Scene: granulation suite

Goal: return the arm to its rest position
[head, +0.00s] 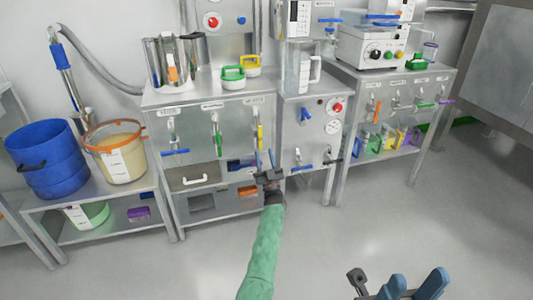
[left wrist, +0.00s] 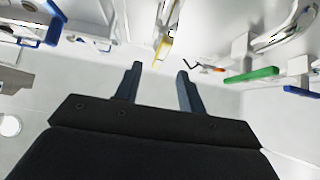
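My left arm, in a green sleeve (head: 264,250), reaches up from the bottom of the head view. My left gripper (head: 265,160) is in front of the steel cabinets, near the gap between the two middle units. In the left wrist view its two blue-grey fingers (left wrist: 158,84) stand apart with nothing between them. A yellow handle (left wrist: 163,48) shows beyond the fingertips, apart from them. My right gripper (head: 414,282) shows at the bottom right of the head view, over the floor. Its two blue fingers are apart and it looks empty.
Steel cabinets with colored valve handles stand ahead; the yellow handle (head: 260,138) is just above my left gripper. A white drawer handle (head: 194,180) is left of it. A blue tub (head: 45,160) and an orange-rimmed bucket (head: 122,163) stand at left. The floor (head: 350,235) at right is clear.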

